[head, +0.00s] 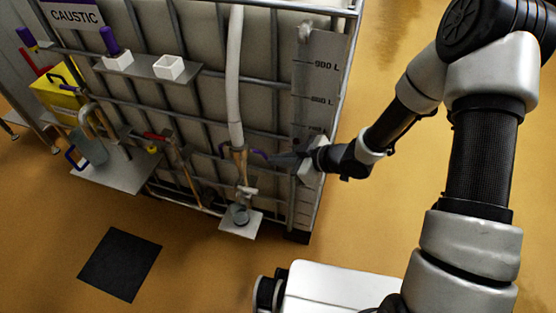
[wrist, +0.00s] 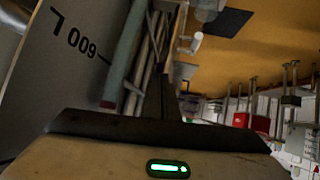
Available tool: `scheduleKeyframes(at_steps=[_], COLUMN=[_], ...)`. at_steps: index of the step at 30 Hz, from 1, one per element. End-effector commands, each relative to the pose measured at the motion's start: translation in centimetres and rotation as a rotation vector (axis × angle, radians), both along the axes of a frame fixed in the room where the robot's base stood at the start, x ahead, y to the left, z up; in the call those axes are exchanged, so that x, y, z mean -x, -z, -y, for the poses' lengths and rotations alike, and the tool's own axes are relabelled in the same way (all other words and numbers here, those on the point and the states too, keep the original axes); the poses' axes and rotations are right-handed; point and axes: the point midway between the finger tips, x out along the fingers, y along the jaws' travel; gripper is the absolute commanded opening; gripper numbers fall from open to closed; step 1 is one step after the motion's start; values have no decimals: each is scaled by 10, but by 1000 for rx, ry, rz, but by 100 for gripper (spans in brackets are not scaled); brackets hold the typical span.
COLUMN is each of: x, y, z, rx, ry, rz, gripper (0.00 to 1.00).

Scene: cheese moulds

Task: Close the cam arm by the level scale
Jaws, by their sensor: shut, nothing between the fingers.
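The white hose (head: 235,75) hangs down the front of the caged tank and ends in a brass-coloured coupling (head: 239,160). A purple-tipped cam arm (head: 259,154) sticks out from the coupling's right side, towards the level scale (head: 318,85). Another cam arm (head: 222,149) shows on the left side. My gripper (head: 272,158) is shut, its dark fingers pointing left at the right cam arm's tip. Whether they touch cannot be told. In the wrist view the scale (wrist: 65,50) reads 600 L upside down, and the fingers (wrist: 163,85) hide what lies beyond them.
The caged tank bears a CAUSTIC sign (head: 74,15). A small plate (head: 241,224) sits below the coupling. The floor in front is open around a black mat (head: 120,264).

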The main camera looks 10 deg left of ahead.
Motion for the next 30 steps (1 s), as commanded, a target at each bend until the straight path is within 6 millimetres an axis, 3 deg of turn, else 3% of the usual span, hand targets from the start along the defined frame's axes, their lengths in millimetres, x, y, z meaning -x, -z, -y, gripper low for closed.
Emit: scheduleKeyframes(at_steps=[1,5,18,30], x=[0,0,-1,-1], y=[10,18,40,48], z=[2,-1,-12,-19], rx=[-34,-135,-124,-124], ry=[5,5,0,-1], rz=[-2,6,9,11], gripper=[0,0,0,0])
